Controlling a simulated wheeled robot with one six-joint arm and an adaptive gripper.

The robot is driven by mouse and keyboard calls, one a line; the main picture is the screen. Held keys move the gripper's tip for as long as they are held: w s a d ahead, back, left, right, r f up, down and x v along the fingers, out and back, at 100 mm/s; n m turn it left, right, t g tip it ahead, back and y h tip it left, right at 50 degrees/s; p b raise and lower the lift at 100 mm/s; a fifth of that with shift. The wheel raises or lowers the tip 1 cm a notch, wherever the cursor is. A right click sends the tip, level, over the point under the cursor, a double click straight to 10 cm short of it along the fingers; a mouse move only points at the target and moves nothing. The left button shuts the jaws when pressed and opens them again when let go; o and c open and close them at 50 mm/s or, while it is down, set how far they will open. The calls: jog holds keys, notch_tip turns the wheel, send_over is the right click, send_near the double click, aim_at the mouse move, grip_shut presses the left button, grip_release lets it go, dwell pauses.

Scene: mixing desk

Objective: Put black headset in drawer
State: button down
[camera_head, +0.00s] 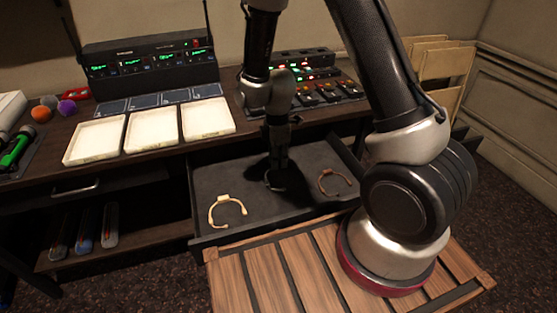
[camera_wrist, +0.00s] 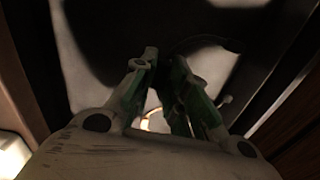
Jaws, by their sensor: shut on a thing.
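The drawer (camera_head: 222,178) is pulled open below the desk top, with a dark interior. My gripper (camera_head: 277,166) points down into the middle of it. It is shut on the black headset (camera_head: 274,184), which shows as a small dark curved shape at the fingertips, low over the drawer floor. Whether it touches the floor is hard to tell in the shadow.
A cream headset (camera_head: 228,210) lies at the drawer's left, a brown headset (camera_head: 334,183) at its right. White trays (camera_head: 153,127) and a receiver rack (camera_head: 150,66) stand on the desk. A slatted wooden surface (camera_head: 300,262) lies in front of the drawer.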

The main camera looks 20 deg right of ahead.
jog(key=shift+s+a+f+n, duration=0.1)
jog(key=shift+s+f+n, duration=0.2)
jog(key=shift+f+n, duration=0.15)
jog(key=shift+f, duration=3.45)
jog(key=shift+f, duration=0.65)
jog(key=c, duration=1.3)
grip_release()
jog(key=o, duration=0.4)
jog(key=shift+r, duration=3.5)
